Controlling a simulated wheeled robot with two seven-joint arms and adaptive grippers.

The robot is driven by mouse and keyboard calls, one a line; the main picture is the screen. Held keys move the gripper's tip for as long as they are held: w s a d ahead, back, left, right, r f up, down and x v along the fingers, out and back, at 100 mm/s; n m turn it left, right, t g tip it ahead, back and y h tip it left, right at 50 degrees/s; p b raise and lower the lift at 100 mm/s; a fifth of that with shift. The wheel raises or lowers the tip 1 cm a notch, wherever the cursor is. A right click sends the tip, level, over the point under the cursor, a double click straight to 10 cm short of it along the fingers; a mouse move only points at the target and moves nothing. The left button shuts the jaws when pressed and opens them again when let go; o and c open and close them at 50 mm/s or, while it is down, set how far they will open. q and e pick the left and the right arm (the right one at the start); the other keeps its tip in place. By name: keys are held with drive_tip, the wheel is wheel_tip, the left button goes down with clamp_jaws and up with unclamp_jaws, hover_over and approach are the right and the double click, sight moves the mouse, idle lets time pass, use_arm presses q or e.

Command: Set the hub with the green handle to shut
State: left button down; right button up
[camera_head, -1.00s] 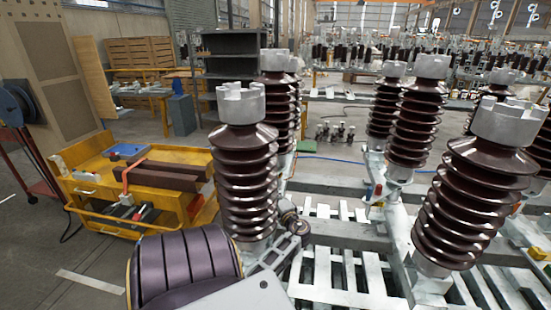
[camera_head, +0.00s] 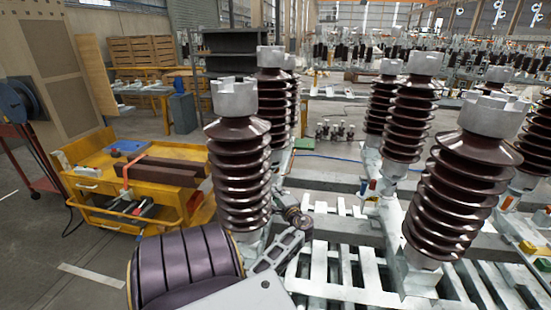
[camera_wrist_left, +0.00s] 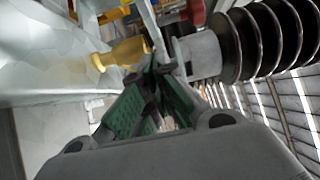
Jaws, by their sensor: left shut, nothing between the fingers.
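My left gripper (camera_head: 284,246) reaches in low in the head view, beside the foot of the nearest brown ribbed insulator (camera_head: 238,165). In the left wrist view its fingers (camera_wrist_left: 154,80) are together and hold nothing; their inner faces look green. A yellow handle-like part (camera_wrist_left: 122,55) lies just beyond the fingertips, with a grey cylinder (camera_wrist_left: 199,54) and ribbed insulator (camera_wrist_left: 270,40) to the right. I cannot tell whether the fingers touch them. I cannot make out a green handle in either view. My right gripper is not in view.
Grey steel frames (camera_head: 340,260) with slatted gaps spread ahead. Another tall insulator (camera_head: 462,180) stands at the right. A yellow part (camera_head: 536,248) and an orange one (camera_head: 509,202) show on the frames there. A yellow tool cart (camera_head: 130,185) stands at the left, with open floor before it.

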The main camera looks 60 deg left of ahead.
use_arm(q)
drive_tip(key=s+d, duration=0.5)
drive_tip(key=d, duration=0.3)
drive_tip(key=shift+d, duration=0.4)
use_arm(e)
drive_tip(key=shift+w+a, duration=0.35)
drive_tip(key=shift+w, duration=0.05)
use_arm(q)
drive_tip(key=shift+s, duration=0.1)
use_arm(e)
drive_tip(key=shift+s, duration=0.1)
